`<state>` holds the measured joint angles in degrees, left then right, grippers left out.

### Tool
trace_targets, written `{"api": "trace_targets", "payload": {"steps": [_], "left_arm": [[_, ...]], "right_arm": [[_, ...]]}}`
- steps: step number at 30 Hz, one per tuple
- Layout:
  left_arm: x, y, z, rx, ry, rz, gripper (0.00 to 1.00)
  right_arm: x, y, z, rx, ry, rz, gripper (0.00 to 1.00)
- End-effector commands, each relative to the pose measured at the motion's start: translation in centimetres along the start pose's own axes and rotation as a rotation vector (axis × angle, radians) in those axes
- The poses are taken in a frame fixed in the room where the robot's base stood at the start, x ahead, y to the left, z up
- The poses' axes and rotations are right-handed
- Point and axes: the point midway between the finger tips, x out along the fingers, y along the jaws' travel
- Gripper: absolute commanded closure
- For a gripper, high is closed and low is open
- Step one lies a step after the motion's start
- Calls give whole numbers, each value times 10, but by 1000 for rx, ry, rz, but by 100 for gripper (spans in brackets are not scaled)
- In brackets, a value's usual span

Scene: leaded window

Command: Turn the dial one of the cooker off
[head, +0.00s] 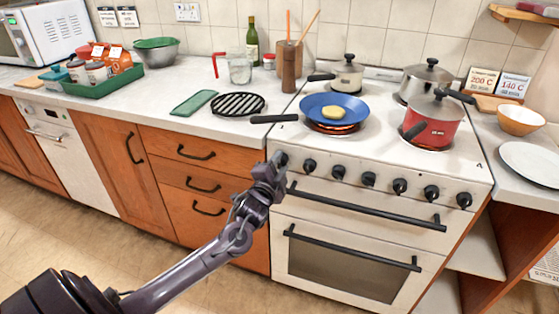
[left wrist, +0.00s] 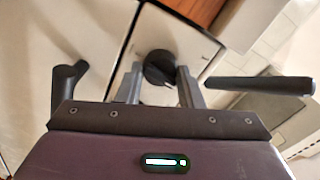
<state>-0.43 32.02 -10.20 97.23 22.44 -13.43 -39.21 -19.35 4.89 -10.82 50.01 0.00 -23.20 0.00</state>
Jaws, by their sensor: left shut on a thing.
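The white cooker (head: 440,172) has a row of several black dials along its front. The leftmost dial (head: 282,158) is partly hidden by my left gripper (head: 272,168). In the left wrist view this round black dial (left wrist: 157,64) lies between the two grey fingers of my left gripper (left wrist: 160,84), which is shut on it. The dial's pointer angle cannot be told. The front left ring (head: 333,128) glows red under a blue pan (head: 350,104) with a yellow item in it. My right gripper is not in view.
The blue pan's black handle (head: 275,119) sticks out left, above my left gripper. A red pot (head: 432,130), a steel pot (head: 425,80) and a small pot (head: 347,75) stand on the hob. The oven's handle bar (head: 365,206) runs below the dials.

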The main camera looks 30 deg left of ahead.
Motion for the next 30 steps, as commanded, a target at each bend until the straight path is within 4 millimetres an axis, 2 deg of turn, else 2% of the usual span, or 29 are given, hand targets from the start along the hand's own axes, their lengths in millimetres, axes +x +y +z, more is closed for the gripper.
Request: {"api": "trace_targets", "payload": {"steps": [10,26,27,30], "left_arm": [[0,0,1,-132,-3,1,90],[0,1,1,-152,-3,1,90],[0,1,1,-152,-3,1,63],[0,0,1,-152,-2,1,50]], "right_arm": [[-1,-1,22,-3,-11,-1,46],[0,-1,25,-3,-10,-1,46],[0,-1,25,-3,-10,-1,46],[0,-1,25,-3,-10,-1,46]]}}
